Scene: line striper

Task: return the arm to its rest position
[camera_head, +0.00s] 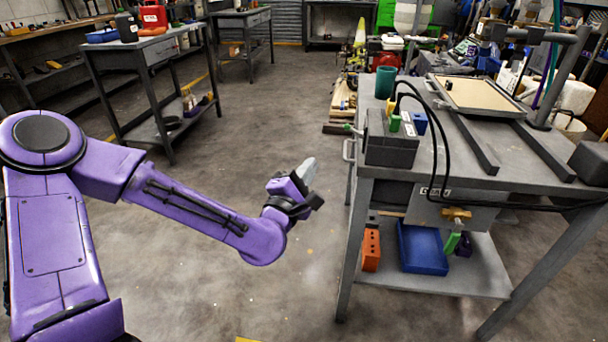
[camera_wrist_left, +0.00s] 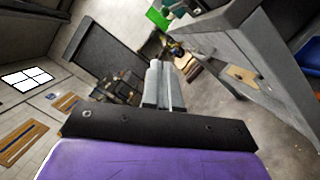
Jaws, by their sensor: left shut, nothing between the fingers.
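My purple left arm reaches in from the left in the head view. My left gripper (camera_head: 308,170) is in the air over the open floor, left of the grey workbench (camera_head: 390,178), with a gap between them. Its grey fingers point up and away. In the left wrist view, the fingers of my left gripper (camera_wrist_left: 158,82) are together with nothing between them. The workbench leg and edge also show on the right of the left wrist view (camera_wrist_left: 262,52). My right gripper is in neither view.
The workbench carries a dark grey block unit (camera_head: 390,145) with black hoses and a framed tan panel (camera_head: 478,94). Its lower shelf holds a blue bin (camera_head: 422,249) and an orange block (camera_head: 371,250). Another table (camera_head: 125,55) stands at the back left. The floor (camera_head: 240,120) between is clear.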

